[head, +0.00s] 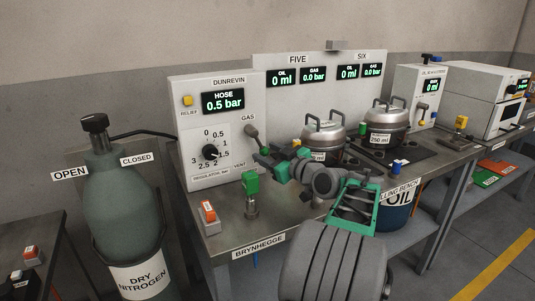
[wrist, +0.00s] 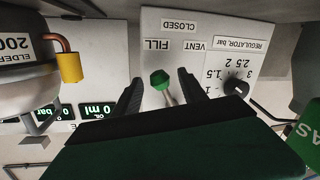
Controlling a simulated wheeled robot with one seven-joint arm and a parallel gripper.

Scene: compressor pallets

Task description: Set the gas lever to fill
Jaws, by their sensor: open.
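The gas lever shows in the wrist view as a green knob (wrist: 160,79) on a thin shaft, in front of the white panel. That view is upside down. The FILL label (wrist: 157,45) lies on one side, VENT (wrist: 195,46) on the other, and CLOSED (wrist: 179,26) beyond. The knob appears nearer the FILL side, but its exact setting is unclear. My gripper (wrist: 160,82) is open, with its dark fingers on either side of the knob and visible gaps.
The regulator dial (head: 209,152) is left of the lever. A green fitting (head: 252,184) and a red-topped switch (head: 208,212) stand on the bench below. Pots (head: 323,133) stand to the right. A nitrogen cylinder (head: 130,215) stands at the left.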

